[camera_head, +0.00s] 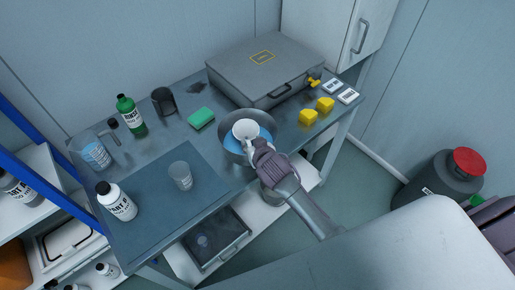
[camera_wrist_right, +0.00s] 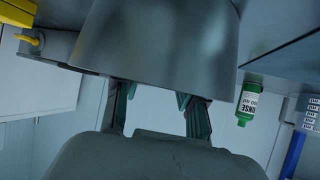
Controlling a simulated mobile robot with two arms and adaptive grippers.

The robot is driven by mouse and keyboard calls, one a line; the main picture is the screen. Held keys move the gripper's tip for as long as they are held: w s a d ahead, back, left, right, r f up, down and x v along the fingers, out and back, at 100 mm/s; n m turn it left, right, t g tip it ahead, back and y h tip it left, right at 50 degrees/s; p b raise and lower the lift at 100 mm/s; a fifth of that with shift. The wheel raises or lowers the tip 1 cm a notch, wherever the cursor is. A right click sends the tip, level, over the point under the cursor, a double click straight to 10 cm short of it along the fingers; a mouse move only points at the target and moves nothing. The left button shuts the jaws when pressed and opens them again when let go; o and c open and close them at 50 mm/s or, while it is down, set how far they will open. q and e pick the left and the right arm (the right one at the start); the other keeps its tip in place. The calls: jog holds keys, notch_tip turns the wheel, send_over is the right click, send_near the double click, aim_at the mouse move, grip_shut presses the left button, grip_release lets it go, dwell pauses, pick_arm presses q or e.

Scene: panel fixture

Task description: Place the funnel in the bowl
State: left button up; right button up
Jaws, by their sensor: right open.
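A white round-mouthed funnel (camera_head: 245,130) sits in the metal bowl (camera_head: 233,157), over a blue area inside it, at the table's front edge. My right gripper (camera_head: 246,145) reaches in from the lower right, its tips beside the funnel's near side at the bowl's rim. In the right wrist view, its two fingers (camera_wrist_right: 157,100) stand apart, open. A large grey metal wall (camera_wrist_right: 160,40), apparently the bowl's side, fills the top there. Whether the fingers touch anything is hidden. My left gripper is not in view.
A grey case (camera_head: 255,65) stands behind the bowl, yellow blocks (camera_head: 316,110) to its right. A green sponge (camera_head: 201,118), a green bottle (camera_head: 130,115), a clear cup (camera_head: 180,175) and a white bottle (camera_head: 116,201) stand to the left. Between sponge and clear cup is free tabletop.

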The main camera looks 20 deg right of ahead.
jog(key=v, duration=1.1)
jog(key=shift+s+r+b, duration=0.15)
jog(key=shift+s+b, duration=0.05)
jog(key=shift+b, duration=0.15)
jog(key=s+d+f+n+g, duration=0.15)
jog(key=s+f, duration=0.35)
jog(key=f, duration=0.6)
jog(key=s+f+g, duration=0.3)
jog(key=s+f, duration=0.1)
jog(key=f, duration=0.7)
jog(key=s+f+n+g, duration=0.15)
jog(key=s+f, duration=0.35)
jog(key=f, duration=0.5)
jog(key=s+d+f+g, duration=0.2)
jog(key=s+f, duration=0.4)
jog(key=s, duration=0.6)
jog(key=s+d+f+g, duration=0.2)
jog(key=s+f, duration=0.5)
jog(key=s, duration=0.6)
jog(key=shift+d+f+g, duration=0.2)
jog(key=shift+f+g, duration=0.1)
jog(key=shift+g, duration=0.1)
jog(key=shift+s, duration=0.1)
